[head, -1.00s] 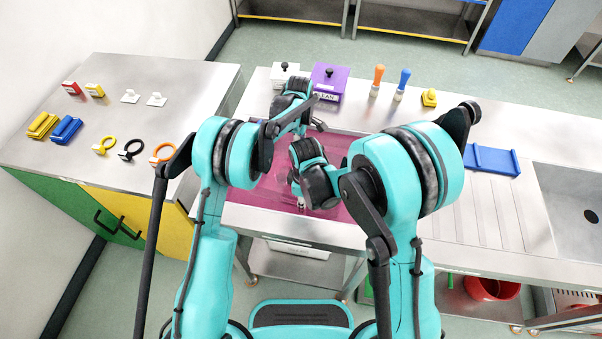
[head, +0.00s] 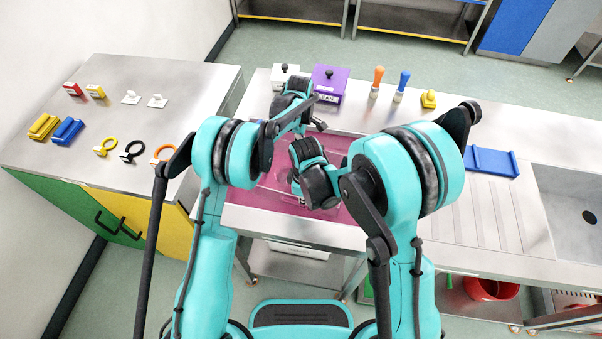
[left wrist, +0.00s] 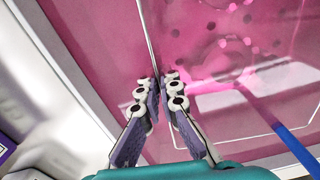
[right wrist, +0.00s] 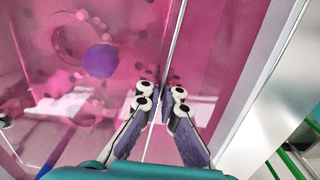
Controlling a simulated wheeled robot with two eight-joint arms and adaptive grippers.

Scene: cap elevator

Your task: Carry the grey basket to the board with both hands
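A see-through walled container, seemingly the basket, sits over the pink area; its thin rim shows in the left wrist view (left wrist: 148,35) and the right wrist view (right wrist: 178,40). Its grey colour does not show clearly, and my arms hide much of it in the head view. My left gripper (left wrist: 165,82) has its fingers drawn close together with the rim between them. My right gripper (right wrist: 161,92) is likewise closed in on the rim at the opposite side. A pink surface with dark round holes or spots (left wrist: 240,35) shows through the container. I cannot tell which item is the board.
A purple box (head: 328,82), a white box (head: 285,75), orange (head: 376,80) and blue (head: 402,84) handled tools and a yellow piece (head: 429,99) stand along the back. A blue tray (head: 491,162) lies right, before the sink (head: 575,205). The ribbed counter (head: 490,215) is clear.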

